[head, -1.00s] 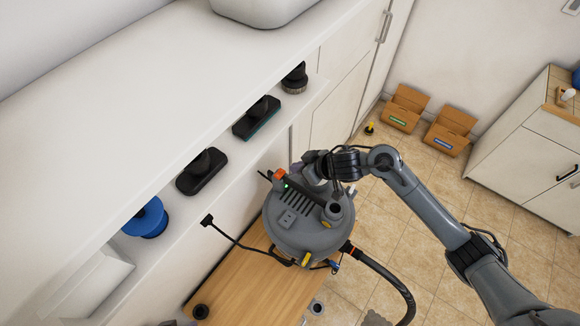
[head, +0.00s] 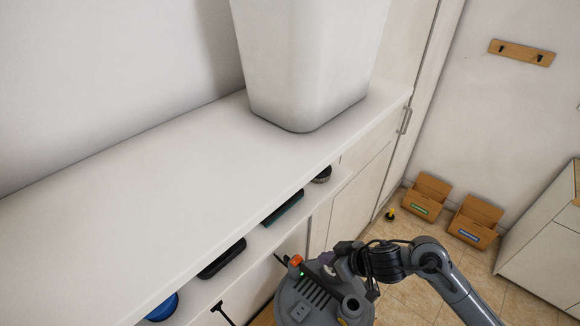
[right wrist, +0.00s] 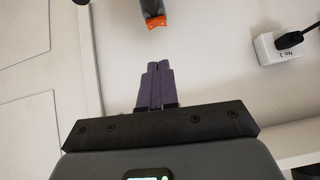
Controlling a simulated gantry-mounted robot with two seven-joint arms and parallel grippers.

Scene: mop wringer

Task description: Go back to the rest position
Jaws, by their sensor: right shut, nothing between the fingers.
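In the head view the fingers are mostly hidden behind my wrist. My left gripper is not in view.
A long white counter (head: 140,180) bears a large white bin (head: 305,70). Brush heads, including a blue one (head: 162,308), sit on the shelf below. Two cardboard boxes (head: 427,193) stand on the floor.

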